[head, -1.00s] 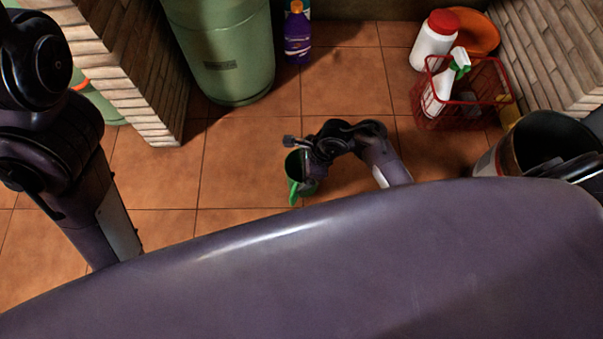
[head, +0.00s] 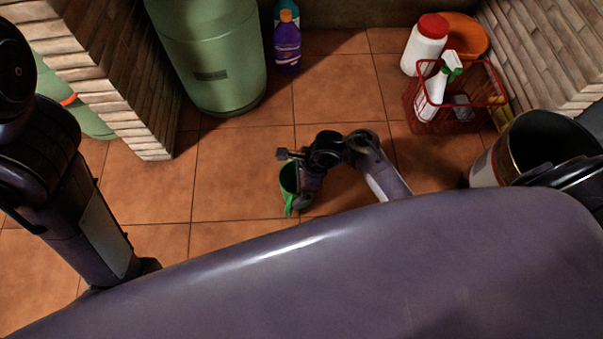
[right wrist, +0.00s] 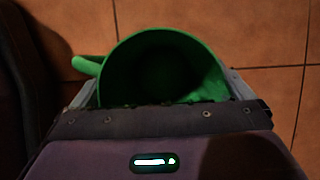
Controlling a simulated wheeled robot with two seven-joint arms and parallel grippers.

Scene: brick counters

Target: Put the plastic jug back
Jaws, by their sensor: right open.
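The green plastic jug (head: 287,178) stands on the tiled floor in the middle of the head view, partly hidden by my right gripper (head: 293,180). In the right wrist view the jug (right wrist: 165,65) shows its round open mouth from above, with its handle to the left. My right gripper's fingers (right wrist: 160,90) lie on either side of the jug and are open; I cannot tell whether they touch it. My left arm is at the left of the head view, but its gripper does not show.
A green gas cylinder (head: 212,60) and a purple bottle (head: 287,45) stand at the back. A red wire basket (head: 450,115), a red-lidded white container (head: 424,45) and an orange bowl (head: 463,32) are at the right. A dark open bucket (head: 484,168) stands nearer. Brick walls flank the floor.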

